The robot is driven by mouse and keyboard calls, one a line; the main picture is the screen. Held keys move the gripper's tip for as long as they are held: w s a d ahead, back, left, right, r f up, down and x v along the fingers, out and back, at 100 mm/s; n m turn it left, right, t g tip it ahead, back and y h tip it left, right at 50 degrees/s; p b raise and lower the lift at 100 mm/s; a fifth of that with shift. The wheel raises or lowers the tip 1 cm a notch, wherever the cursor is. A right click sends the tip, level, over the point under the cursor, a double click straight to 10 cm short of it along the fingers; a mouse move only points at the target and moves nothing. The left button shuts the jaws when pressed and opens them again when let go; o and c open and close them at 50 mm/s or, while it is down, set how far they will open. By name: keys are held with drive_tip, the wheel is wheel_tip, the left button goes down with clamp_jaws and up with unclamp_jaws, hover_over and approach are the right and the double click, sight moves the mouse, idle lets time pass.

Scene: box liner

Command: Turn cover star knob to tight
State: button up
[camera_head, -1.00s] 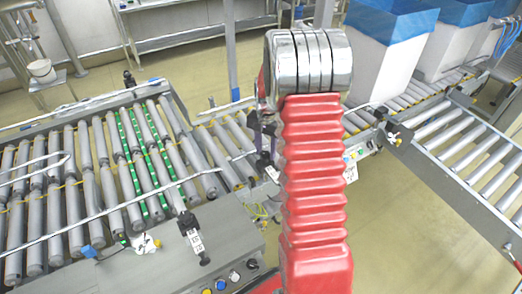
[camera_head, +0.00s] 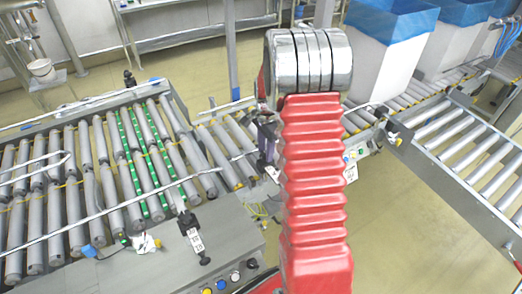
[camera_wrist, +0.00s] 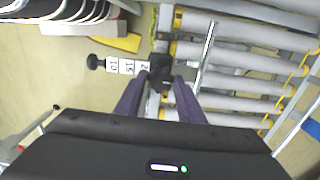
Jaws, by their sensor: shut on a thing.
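The black star knob (camera_wrist: 161,68) shows at the top middle of the wrist view, at the right end of a white numbered scale strip (camera_wrist: 127,67). My gripper (camera_wrist: 161,84) has its two purple fingers closing in from below, with the tips at the knob's two sides, shut on it. The fingers hide part of the knob's lower side. No tight mark is readable. In the head view my gripper (camera_head: 266,145) is partly hidden behind my red arm, beside the roller conveyor, and the knob cannot be made out.
Roller conveyors (camera_head: 95,195) lie at left and a roller line (camera_head: 465,150) at right. White boxes with blue liners (camera_head: 385,55) stand at the back right. In the wrist view a metal rod (camera_wrist: 206,52) runs close right of the knob. A button panel (camera_head: 220,284) is in front.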

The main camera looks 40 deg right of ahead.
sight(264, 153)
drive_tip(key=shift+a, duration=0.15)
drive_tip(key=o, duration=1.1)
drive_tip(key=shift+c, duration=0.2)
drive_tip(key=shift+r, duration=0.15)
wheel_tip(264, 153, up, 14)
drive_tip(key=shift+w+f, duration=0.15)
drive_tip(key=shift+f, duration=0.05)
